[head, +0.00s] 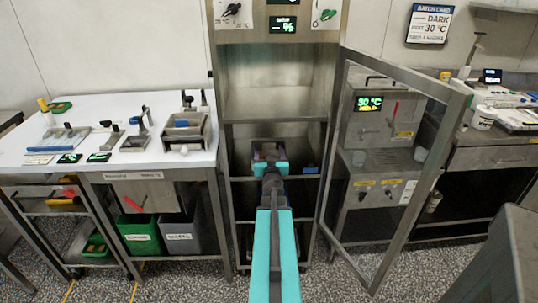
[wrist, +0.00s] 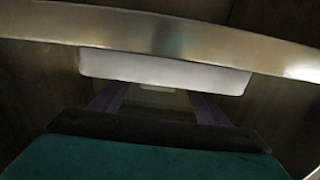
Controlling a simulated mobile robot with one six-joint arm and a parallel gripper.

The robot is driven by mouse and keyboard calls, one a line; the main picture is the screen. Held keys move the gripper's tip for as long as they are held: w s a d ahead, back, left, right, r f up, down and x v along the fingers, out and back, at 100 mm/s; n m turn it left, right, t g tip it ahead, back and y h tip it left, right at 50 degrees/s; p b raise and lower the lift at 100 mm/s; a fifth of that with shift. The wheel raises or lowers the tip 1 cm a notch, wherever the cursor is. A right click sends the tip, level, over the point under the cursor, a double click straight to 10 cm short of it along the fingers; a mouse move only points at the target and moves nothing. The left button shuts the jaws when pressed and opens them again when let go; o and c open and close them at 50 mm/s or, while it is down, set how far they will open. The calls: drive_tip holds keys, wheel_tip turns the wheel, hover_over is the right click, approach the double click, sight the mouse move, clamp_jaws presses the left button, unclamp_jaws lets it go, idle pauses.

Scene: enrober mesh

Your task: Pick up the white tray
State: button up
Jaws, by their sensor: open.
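In the wrist view a white, shallow block-like thing (wrist: 165,71), likely the white tray, hangs or sits just under a curved metal edge. Only its long front side shows. My gripper (wrist: 155,100) is open, with its two dark fingers apart. They point towards the white thing, and their tips pass out of sight at its lower edge. I cannot tell whether they touch it. In the head view my gripper (head: 269,152) is inside the open steel cabinet, low in its opening. I cannot make out the white tray there, as my arm covers much of that spot.
The steel cabinet (head: 279,85) has a shelf edge just above my gripper. Its framed door (head: 450,110) stands open to the right. A small blue thing (head: 309,169) lies right of my gripper. A white worktop (head: 90,110) with tools stands left; a steel bench (head: 497,156) stands right.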

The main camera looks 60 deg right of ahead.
sight(269, 147)
drive_tip(key=shift+x, duration=1.55)
drive_tip(key=c, duration=1.4)
drive_tip(key=shift+a, duration=0.1)
